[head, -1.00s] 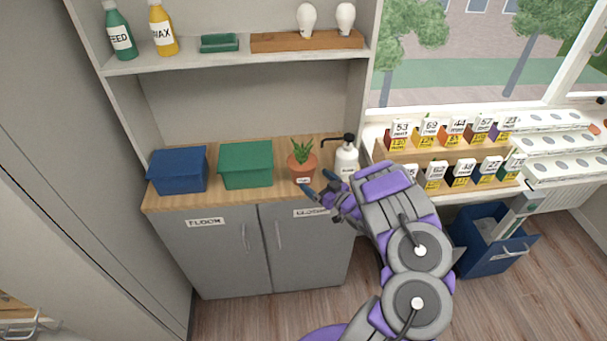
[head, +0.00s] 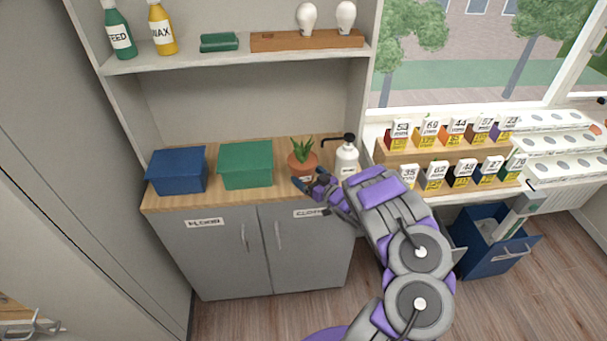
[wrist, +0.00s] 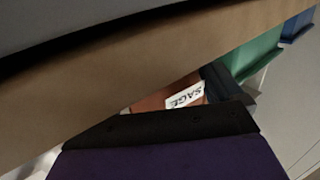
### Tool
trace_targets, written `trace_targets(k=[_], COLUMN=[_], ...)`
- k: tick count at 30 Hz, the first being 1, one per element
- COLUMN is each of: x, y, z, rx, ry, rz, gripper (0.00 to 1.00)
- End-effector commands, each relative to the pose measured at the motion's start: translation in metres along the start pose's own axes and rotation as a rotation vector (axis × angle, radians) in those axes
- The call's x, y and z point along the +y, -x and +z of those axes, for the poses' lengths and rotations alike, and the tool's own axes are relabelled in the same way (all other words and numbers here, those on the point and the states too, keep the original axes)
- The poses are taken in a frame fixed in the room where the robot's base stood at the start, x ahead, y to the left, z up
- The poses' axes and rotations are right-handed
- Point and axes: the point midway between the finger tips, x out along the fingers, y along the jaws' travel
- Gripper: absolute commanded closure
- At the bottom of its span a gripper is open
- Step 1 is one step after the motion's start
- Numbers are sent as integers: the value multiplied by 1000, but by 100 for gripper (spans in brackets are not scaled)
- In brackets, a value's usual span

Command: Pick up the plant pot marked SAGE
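The plant pot marked SAGE (head: 303,164) is a terracotta pot with a spiky green plant, upright on the wooden cabinet top. In the wrist view the pot (wrist: 152,103) shows only in part, with its white SAGE label tilted and legible. My gripper (head: 309,183) is at the front of the pot, low down near the counter edge, with its fingers apart. It covers the pot's lower front in the head view. In the wrist view a dark fingertip shows beside the label; whether it touches the pot I cannot tell.
A white pump bottle (head: 346,158) stands close on the pot's right. A green box (head: 246,165) and a blue box (head: 178,170) stand to its left. The wooden counter (head: 222,197) has a front edge just below my gripper. A shelf (head: 222,57) is overhead.

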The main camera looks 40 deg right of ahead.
Motion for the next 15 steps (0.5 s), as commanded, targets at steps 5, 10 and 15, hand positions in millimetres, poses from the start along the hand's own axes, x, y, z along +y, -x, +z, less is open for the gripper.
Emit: trace_targets(k=[5,10,15], x=[-1,0,1], y=[0,0,0], z=[-1,-1,-1], rx=[2,3,4], ry=[2,0,0], rz=[-3,-2,-2], gripper=[41,57,70])
